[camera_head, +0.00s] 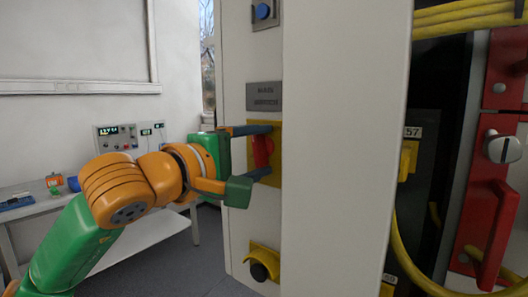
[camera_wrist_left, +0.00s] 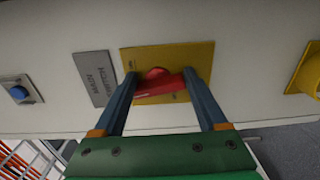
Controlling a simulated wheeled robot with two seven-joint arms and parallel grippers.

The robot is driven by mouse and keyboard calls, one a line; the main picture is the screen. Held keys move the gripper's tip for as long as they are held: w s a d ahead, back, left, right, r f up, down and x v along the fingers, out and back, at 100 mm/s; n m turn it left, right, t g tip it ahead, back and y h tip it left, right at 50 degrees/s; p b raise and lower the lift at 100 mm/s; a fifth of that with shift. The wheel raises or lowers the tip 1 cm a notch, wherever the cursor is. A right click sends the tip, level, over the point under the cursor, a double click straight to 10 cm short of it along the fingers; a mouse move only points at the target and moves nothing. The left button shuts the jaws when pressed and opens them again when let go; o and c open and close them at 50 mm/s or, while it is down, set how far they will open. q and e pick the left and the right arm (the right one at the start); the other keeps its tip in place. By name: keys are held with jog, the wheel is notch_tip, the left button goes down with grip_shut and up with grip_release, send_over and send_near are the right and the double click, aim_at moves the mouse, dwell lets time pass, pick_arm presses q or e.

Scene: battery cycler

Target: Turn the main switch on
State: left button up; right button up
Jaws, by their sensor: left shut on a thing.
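The main switch is a red rotary handle (camera_head: 262,151) on a yellow plate (camera_head: 277,140), set in the narrow side face of a pale cabinet. In the left wrist view the red handle (camera_wrist_left: 160,87) lies nearly crosswise between the fingers, slightly tilted, on its yellow plate (camera_wrist_left: 170,55). My left gripper (camera_head: 266,150) has its two blue-grey fingers on either side of the handle and is shut on it; it also shows in the left wrist view (camera_wrist_left: 161,80). A grey "MAIN SWITCH" label (camera_wrist_left: 95,78) is beside the plate. My right gripper is not in view.
At right are yellow cables (camera_head: 465,16) and a red panel with a white knob (camera_head: 503,149). A bench (camera_head: 150,236) stands at left.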

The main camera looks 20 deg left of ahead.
pick_arm(q)
jog(key=shift+s+a+r, duration=0.1)
jog(key=shift+a+r, duration=0.1)
jog(key=shift+r, duration=0.35)
jog(key=o, duration=1.3)
jog(key=shift+d+f, duration=0.1)
jog(key=shift+f, duration=0.05)
jog(key=shift+f, duration=0.3)
